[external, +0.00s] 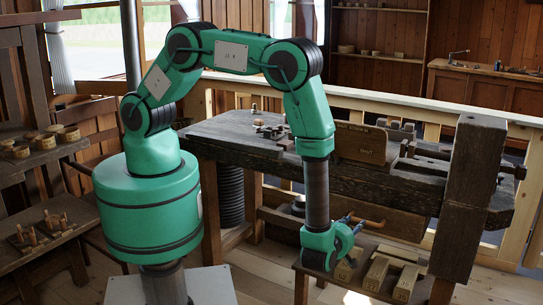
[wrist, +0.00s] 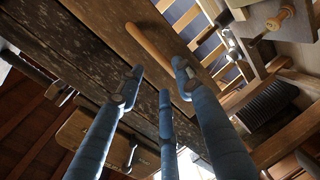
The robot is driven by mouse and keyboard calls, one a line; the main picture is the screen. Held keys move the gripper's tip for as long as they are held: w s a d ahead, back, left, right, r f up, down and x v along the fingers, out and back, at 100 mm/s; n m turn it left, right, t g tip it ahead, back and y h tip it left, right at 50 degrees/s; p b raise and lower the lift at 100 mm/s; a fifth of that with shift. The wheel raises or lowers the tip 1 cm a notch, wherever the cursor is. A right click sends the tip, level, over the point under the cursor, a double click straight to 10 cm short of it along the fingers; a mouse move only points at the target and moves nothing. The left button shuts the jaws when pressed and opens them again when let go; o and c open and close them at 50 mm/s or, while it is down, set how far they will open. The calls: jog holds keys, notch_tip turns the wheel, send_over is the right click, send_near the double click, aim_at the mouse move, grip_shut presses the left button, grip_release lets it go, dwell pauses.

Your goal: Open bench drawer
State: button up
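The bench drawer (external: 404,223) is a dark wooden front under the bench top, right of my gripper, and it looks shut. The handle lies just beyond the fingertips, and I see no clear contact.
Wooden blocks (external: 390,275) lie on a low stand below my gripper. A thick wooden vise post (external: 470,200) stands at the right.

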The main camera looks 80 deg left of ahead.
jog(key=b+x, duration=0.1)
jog(key=x, duration=0.7)
jog(key=shift+w+a, duration=0.15)
jog(key=shift+a, duration=0.05)
grip_shut()
